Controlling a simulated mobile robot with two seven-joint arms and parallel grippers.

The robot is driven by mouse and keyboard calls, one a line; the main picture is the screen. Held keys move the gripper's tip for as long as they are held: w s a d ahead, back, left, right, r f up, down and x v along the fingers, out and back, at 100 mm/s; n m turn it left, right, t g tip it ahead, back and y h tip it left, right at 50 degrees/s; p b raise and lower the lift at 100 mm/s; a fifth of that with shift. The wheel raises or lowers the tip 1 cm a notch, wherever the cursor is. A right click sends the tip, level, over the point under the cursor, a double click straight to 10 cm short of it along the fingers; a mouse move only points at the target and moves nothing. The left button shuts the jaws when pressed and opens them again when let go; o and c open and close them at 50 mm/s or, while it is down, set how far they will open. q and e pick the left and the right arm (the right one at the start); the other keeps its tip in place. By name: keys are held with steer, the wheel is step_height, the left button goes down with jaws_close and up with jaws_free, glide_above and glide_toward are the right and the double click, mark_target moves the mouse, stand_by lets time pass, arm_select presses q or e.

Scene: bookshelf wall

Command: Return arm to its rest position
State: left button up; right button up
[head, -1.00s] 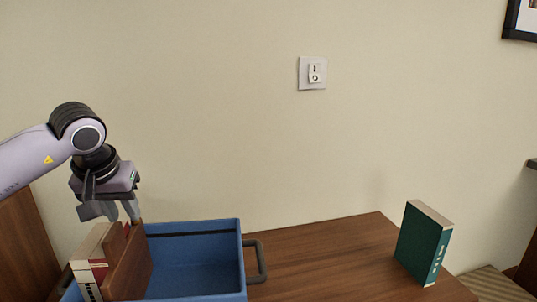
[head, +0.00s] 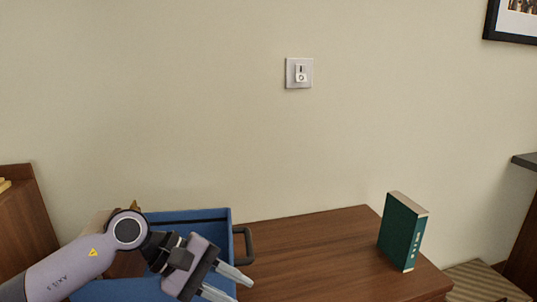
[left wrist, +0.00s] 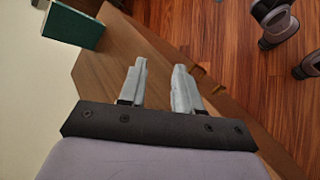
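My left arm reaches in from the left in the head view, in front of the blue crate. My left gripper (head: 243,290) points down and right, in front of the crate's right side. Its two fingers are apart with nothing between them; the left wrist view (left wrist: 160,66) also shows this gap. The blue crate (head: 220,252) stands on the left of the wooden table, partly hidden by my arm. The contents at its left end are mostly hidden.
A green book (head: 401,232) stands upright at the right of the wooden table (head: 320,250); it also shows in the left wrist view (left wrist: 73,24). The tabletop between crate and book is clear. A dark handle (head: 243,245) sticks out from the crate's right side.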

arm_select(q)
steer(key=s+d+r+n+h, duration=0.1)
steer(key=s+d+n+h, duration=0.3)
steer(key=d+n+h, duration=0.3)
steer(key=a+f+m+t+y, duration=0.4)
steer(key=a+f+m+t, duration=0.3)
steer(key=m, duration=0.9)
steer(key=a+f+m+t+y, duration=0.55)
steer(key=m+t, duration=0.45)
steer(key=m, duration=0.6)
steer(key=s+a+f+n+g+y, duration=0.2)
steer(key=s+a+f+n+g, duration=0.1)
steer(key=s+f+n, duration=0.3)
steer(key=s+a+f+n+g+y, duration=0.3)
steer(key=s+a+f+n, duration=0.2)
steer(key=s+f+n, duration=0.2)
step_height(320, 180, down, 3)
steer(key=shift+s+a+f+n+g+y+p, duration=0.1)
steer(key=shift+s+a+n+g+y+p, duration=0.25)
steer(key=shift+n, duration=0.85)
